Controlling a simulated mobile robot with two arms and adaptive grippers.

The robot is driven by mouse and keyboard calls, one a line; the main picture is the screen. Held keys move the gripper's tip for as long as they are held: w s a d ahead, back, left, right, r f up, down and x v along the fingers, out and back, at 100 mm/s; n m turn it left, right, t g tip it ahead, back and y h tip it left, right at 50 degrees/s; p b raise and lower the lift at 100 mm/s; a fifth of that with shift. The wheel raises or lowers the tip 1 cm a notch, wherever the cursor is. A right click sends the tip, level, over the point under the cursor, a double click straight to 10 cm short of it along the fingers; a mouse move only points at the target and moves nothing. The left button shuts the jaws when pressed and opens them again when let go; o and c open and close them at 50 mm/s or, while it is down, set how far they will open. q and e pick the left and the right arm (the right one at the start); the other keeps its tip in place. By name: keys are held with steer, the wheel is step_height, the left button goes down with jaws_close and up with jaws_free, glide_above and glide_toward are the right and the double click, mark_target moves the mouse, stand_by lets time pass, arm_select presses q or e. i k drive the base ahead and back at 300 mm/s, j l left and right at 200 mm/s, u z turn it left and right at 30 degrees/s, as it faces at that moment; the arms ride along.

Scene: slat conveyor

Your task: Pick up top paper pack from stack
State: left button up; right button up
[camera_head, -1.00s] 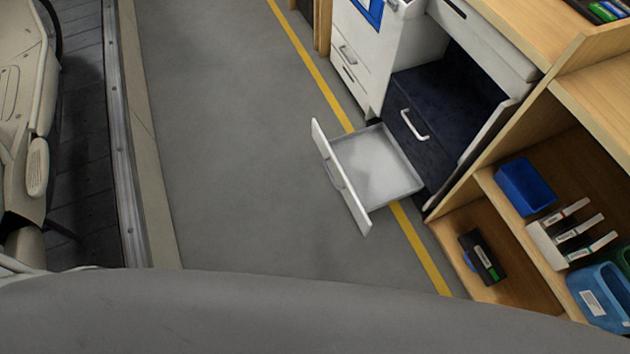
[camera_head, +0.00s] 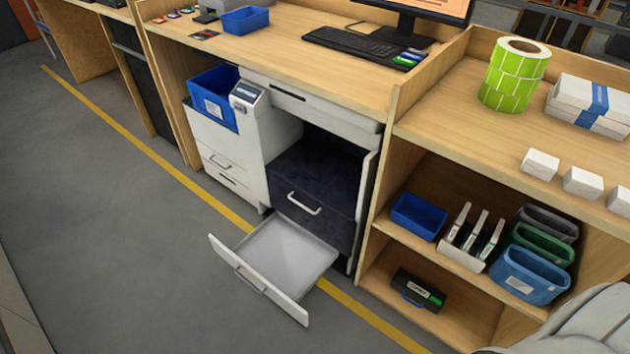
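White packs with a blue band (camera_head: 590,104) lie on the wooden worktop at the right edge of the head view. They look like a low stack of paper packs, partly cut off by the picture's edge, so I cannot tell how many there are. Nothing touches them from above. Neither of my grippers is in view.
A green label roll (camera_head: 515,75) stands left of the packs, and small white boxes (camera_head: 583,182) sit in front. An open white drawer (camera_head: 272,262) juts out over the floor below the desk. Grey floor (camera_head: 90,230) is clear at left.

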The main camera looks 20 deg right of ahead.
mark_target(613, 104)
steer(key=z, duration=2.15)
steer(key=i+j, duration=0.25)
steer(key=i, duration=0.2)
steer(key=i+j+z, duration=0.1)
steer(key=z, duration=0.25)
steer(key=i+j+z, duration=0.15)
steer(key=z, duration=0.25)
steer(key=i+j+z, duration=0.15)
steer(key=z, duration=0.2)
steer(key=j+z, duration=0.1)
steer(key=z, duration=0.35)
